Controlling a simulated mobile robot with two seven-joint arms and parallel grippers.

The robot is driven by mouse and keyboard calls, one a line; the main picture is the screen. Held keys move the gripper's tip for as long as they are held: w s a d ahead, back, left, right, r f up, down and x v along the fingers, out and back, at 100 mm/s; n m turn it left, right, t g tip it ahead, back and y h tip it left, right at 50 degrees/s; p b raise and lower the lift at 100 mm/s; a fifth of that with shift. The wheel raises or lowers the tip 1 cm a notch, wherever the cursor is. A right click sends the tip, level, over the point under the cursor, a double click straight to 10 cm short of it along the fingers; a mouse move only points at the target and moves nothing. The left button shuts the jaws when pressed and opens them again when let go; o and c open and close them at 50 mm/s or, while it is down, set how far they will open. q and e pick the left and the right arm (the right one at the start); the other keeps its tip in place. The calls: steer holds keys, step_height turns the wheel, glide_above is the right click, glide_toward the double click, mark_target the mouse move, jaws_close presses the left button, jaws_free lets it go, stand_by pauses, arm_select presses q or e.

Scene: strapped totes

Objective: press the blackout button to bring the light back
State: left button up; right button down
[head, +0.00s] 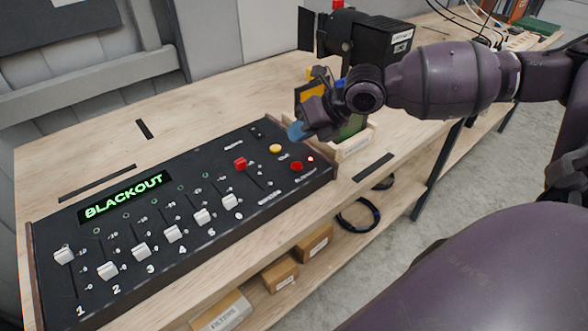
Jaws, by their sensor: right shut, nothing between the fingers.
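A black lighting console (150,240) lies on the wooden table, its green display (125,197) reading BLACKOUT. Near its right end is a red round button (296,166), with a small lit red lamp (310,159) beside it. A yellow button (275,148) sits a little farther back. My right gripper (296,131) reaches in from the right with its blue fingertips close together, shut and empty. It appears above the console's back right corner, behind the red button and apart from it. My left gripper is out of view.
The console has several white faders (172,234) and one red fader (240,164). A wooden tray (352,146) stands right behind my right gripper, and a black stage lamp (375,38) stands behind it. Boxes (281,273) lie on the lower shelf.

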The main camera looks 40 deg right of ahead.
mark_target(298, 163)
step_height(298, 163, down, 4)
steer(key=shift+r+b, duration=0.1)
steer(key=shift+b, duration=0.6)
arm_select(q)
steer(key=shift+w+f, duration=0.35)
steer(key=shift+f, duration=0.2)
arm_select(e)
steer(key=shift+f, duration=0.45)
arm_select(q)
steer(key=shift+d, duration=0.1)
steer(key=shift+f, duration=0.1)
arm_select(e)
steer(key=shift+f, duration=0.1)
stand_by(0.5)
steer(key=shift+f, duration=0.3)
arm_select(q)
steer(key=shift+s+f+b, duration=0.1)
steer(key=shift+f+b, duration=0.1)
steer(key=shift+b, duration=0.1)
arm_select(e)
steer(key=shift+f, duration=0.4)
stand_by(0.4)
stand_by(0.3)
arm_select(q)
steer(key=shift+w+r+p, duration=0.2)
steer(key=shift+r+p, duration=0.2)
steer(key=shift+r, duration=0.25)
arm_select(e)
steer(key=shift+r, duration=0.85)
